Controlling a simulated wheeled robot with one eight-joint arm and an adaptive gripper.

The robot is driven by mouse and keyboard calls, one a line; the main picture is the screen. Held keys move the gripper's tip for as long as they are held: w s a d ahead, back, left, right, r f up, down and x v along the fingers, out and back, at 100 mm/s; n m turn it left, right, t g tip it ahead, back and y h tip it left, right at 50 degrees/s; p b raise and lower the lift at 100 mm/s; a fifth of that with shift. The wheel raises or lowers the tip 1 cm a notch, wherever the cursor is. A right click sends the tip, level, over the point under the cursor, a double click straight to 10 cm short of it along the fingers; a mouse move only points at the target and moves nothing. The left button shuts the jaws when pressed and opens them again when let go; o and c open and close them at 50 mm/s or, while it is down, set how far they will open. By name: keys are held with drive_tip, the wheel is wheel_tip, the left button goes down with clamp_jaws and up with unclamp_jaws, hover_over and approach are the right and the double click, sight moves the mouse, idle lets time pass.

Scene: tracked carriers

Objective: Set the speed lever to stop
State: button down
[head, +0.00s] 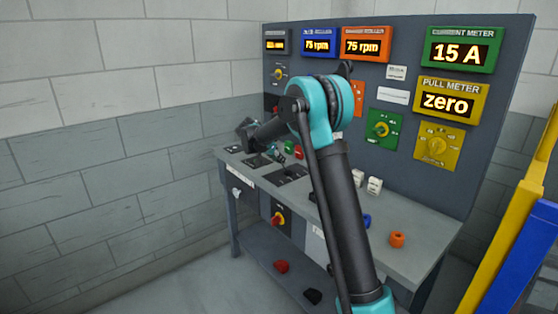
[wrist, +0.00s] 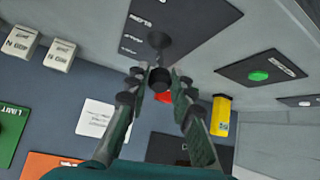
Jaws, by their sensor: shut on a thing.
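The speed lever (wrist: 160,79) shows in the wrist view as a dark round knob on a short stem, rising from a dark plate (wrist: 190,20) with faint lettering. My gripper (wrist: 160,86) has its two fingers on either side of the knob and is shut on it. The lettering is too small and tilted to read the lever's setting. In the head view my arm reaches to the left end of the bench, and the gripper (head: 272,148) is small there. The lever cannot be made out clearly in that view.
The grey bench (head: 410,222) stands against a panel of meters, including a green current meter (head: 461,50) reading 15 A and a yellow pull meter (head: 450,102) reading zero. A green button (wrist: 259,75) and a yellow block (wrist: 221,115) are near the gripper. Loose pieces include an orange one (head: 397,239).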

drive_tip(key=shift+a+f, duration=0.1)
drive_tip(key=shift+a, duration=0.05)
drive_tip(key=c, duration=1.3)
unclamp_jaws()
drive_tip(key=v, duration=1.2)
